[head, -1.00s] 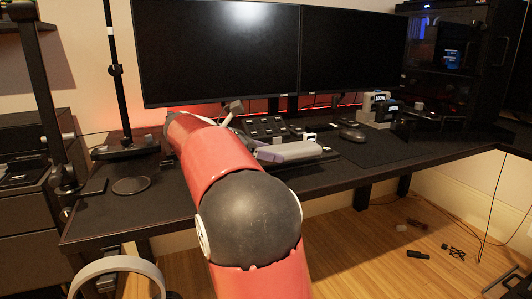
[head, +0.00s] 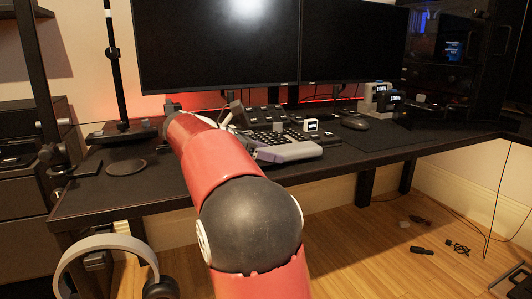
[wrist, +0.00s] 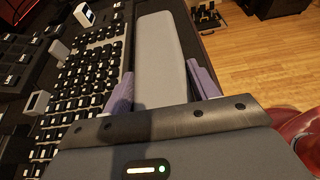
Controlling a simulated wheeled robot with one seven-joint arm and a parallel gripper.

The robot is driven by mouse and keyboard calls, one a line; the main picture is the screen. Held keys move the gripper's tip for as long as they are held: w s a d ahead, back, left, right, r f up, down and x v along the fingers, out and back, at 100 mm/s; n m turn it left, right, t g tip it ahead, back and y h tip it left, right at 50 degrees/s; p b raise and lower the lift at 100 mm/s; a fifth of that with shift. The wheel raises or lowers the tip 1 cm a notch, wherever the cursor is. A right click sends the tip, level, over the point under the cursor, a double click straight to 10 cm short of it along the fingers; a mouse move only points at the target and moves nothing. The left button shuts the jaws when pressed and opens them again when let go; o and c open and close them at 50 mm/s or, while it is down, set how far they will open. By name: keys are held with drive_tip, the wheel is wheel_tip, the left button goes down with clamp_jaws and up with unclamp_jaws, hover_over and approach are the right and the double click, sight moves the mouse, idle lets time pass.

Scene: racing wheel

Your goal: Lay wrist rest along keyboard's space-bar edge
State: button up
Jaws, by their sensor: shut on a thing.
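In the wrist view, the long grey wrist rest (wrist: 162,50) lies between the two violet fingers of my gripper (wrist: 160,78), which is shut on it. The dark keyboard (wrist: 92,72) with white-marked keys runs along the left side of the rest, roughly parallel and very close. I cannot tell whether they touch or whether the rest lies on the desk. The near end of the rest is hidden by the gripper body. In the head view, the keyboard (head: 285,136) shows behind a pale grey-violet shape at the end of my arm; my arm hides part of this area.
The black desk (head: 215,190) has its front edge just beyond the rest. A mouse (head: 355,122) and small boxes (head: 385,98) stand to the right. Two monitors (head: 220,45) stand behind. Headphones (head: 105,245) hang at the front left. A round coaster (head: 125,167) lies on the left.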

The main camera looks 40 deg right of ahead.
drive_tip(key=shift+f, duration=0.55)
